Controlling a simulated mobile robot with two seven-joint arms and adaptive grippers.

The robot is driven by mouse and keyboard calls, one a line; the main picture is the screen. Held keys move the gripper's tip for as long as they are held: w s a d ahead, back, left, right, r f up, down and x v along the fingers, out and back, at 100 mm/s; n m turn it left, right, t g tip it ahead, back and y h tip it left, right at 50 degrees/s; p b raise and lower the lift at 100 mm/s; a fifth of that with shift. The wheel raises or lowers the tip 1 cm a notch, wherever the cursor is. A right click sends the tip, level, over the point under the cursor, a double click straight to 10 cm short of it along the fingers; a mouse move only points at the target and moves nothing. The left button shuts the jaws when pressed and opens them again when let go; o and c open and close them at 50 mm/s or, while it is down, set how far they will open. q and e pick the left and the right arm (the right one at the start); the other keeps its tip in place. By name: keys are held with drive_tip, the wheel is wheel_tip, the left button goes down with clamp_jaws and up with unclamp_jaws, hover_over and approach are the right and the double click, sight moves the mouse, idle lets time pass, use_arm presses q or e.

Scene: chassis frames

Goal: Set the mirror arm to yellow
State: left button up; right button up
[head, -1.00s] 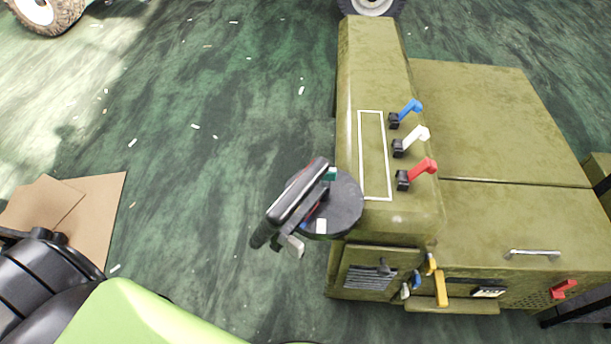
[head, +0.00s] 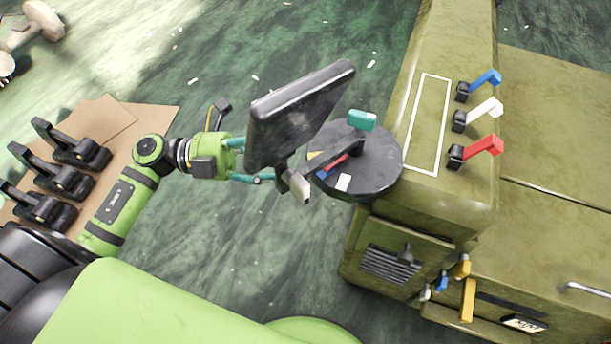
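The mirror (head: 300,115) is a black rectangular panel on a grey arm (head: 318,172) that runs out over a dark round disc (head: 378,170) at the vehicle's side. The disc carries a yellow patch (head: 315,155), a red patch (head: 335,163), a blue patch (head: 321,175), a white patch (head: 343,182) and a raised teal block (head: 362,120). The arm lies close to the yellow, red and blue patches. My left gripper (head: 256,161) is at the mirror's left side, its teal fingers apart, partly hidden behind the panel. Contact cannot be told. My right gripper is out of view.
The olive vehicle body (head: 440,190) has blue (head: 487,78), white (head: 488,107) and red (head: 485,146) levers on top. Smaller coloured levers (head: 468,298) sit low on its front. Black brackets (head: 70,145) lie on cardboard at left. The green floor between is open.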

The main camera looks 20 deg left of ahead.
sight(314, 168)
use_arm(q)
drive_tip(key=shift+m+g, duration=0.5)
drive_tip(key=shift+m, duration=0.1)
drive_tip(key=x, duration=0.2)
drive_tip(key=s+p+x, duration=0.1)
drive_tip(key=x, duration=0.4)
drive_tip(key=shift+s+d, duration=0.2)
drive_tip(key=shift+s, duration=0.1)
clamp_jaws()
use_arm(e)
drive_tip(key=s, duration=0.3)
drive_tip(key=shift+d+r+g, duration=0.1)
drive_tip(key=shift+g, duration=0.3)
